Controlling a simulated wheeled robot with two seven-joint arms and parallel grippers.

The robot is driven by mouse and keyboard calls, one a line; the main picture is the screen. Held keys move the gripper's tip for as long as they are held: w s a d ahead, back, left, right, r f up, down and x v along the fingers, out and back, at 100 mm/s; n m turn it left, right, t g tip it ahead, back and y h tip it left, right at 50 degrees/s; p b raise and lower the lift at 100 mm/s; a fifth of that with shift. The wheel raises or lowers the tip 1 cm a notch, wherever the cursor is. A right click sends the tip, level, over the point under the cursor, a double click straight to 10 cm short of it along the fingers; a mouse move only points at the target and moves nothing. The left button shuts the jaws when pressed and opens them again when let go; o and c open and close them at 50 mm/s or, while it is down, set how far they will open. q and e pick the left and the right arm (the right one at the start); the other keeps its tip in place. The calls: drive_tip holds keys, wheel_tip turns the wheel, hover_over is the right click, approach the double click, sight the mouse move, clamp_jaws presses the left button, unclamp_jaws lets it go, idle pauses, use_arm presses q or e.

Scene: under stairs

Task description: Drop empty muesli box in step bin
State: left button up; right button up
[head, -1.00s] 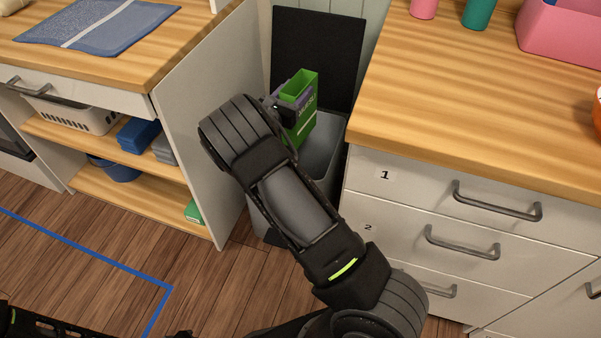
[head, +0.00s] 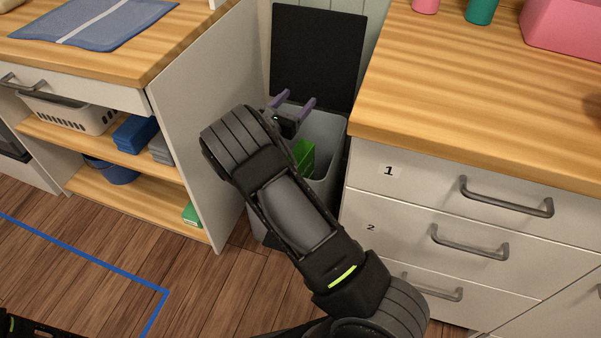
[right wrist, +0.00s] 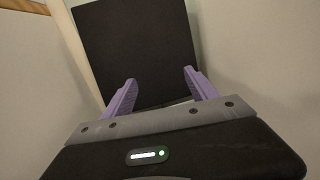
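The green muesli box (head: 304,157) is down inside the grey step bin (head: 322,140), below my right gripper and apart from its fingers. My right arm hides part of the box. The bin stands between the two counters with its black lid (head: 318,50) raised. My right gripper (head: 294,101) is open and empty above the bin's opening. Its purple fingers (right wrist: 160,92) are spread in the right wrist view, with the black lid (right wrist: 135,45) behind them. Only a bit of my left arm shows at the lower left; its gripper is not visible.
A wooden counter with numbered drawers (head: 430,215) stands close on the bin's right. A white side panel (head: 200,120) of the open shelf unit (head: 130,190) is close on the left. Blue tape (head: 90,255) marks the wooden floor, which is clear.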

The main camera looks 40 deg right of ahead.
drive_tip(key=shift+o, duration=0.5)
drive_tip(key=p+v, duration=0.1)
drive_tip(key=v, duration=0.6)
drive_tip(key=shift+s+a, duration=0.2)
drive_tip(key=shift+a, duration=0.15)
drive_tip(key=shift+f, duration=0.1)
